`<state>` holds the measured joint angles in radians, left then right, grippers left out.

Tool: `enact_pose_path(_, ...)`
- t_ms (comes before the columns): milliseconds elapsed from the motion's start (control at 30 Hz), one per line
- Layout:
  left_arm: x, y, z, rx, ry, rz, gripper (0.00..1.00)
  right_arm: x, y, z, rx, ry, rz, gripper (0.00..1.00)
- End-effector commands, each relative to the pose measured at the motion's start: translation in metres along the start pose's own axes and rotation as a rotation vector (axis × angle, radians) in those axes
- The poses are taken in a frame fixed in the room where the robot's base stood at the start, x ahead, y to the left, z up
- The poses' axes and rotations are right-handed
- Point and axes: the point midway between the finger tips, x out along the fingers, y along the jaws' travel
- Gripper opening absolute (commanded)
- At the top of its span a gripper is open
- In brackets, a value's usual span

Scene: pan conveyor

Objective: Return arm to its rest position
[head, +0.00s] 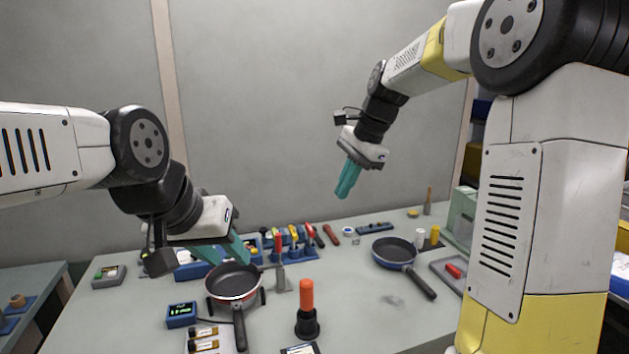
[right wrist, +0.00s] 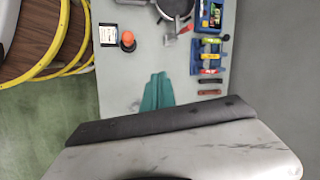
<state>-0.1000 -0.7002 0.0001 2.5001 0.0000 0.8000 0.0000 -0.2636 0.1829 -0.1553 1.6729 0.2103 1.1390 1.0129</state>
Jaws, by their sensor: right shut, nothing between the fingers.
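My right gripper (head: 343,192) hangs high above the table with its teal fingers together and empty. Its fingers also show in the right wrist view (right wrist: 157,78), pointing over bare tabletop. My left gripper (head: 236,262) is low above a red-sided frying pan (head: 233,283), its two teal fingers spread apart with nothing seen between them. The red pan sits on a dark stand with its handle toward the front. A blue-sided pan (head: 393,250) lies on the table to the right, well below and clear of my right gripper.
An orange-handled tool (head: 306,298) stands upright in a black base at the front. A rack of coloured-handled tools (head: 290,240) lines the back of the table. A grey tray (head: 455,285) with a red item is at the right. The air around my right gripper is clear.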

Motion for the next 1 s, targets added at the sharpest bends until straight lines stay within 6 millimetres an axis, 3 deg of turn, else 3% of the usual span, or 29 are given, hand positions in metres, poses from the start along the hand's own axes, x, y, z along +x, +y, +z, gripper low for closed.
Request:
enact_pose_path(33, 0.0, 0.0, 0.0, 0.0, 0.0, 0.0, 0.36, -0.017, 0.02, 0.006, -0.078, 0.02, -0.029, 0.0)
enact_pose_path(100, 0.0, 0.0, 0.0, 0.0, 0.0, 0.0, 0.36, -0.031, 0.046, 0.013, -0.199, 0.053, -0.058, 0.0)
enact_pose_path(233, 0.0, 0.0, 0.0, 0.0, 0.0, 0.0, 0.36, -0.05, 0.096, 0.028, -0.428, 0.132, -0.097, 0.0)
enact_pose_path(400, 0.0, 0.0, 0.0, 0.0, 0.0, 0.0, 0.36, -0.056, 0.16, 0.048, -0.727, 0.258, -0.113, 0.0)
enact_pose_path(533, 0.0, 0.0, 0.0, 0.0, 0.0, 0.0, 0.36, -0.05, 0.2, 0.06, -0.918, 0.348, -0.098, 0.0)
enact_pose_path(700, 0.0, 0.0, 0.0, 0.0, 0.0, 0.0, 0.36, -0.041, 0.228, 0.067, -1.066, 0.421, -0.072, 0.0)
enact_pose_path(1000, 0.0, 0.0, 0.0, 0.0, 0.0, 0.0, 0.36, -0.039, 0.234, 0.069, -1.099, 0.436, -0.064, 0.0)
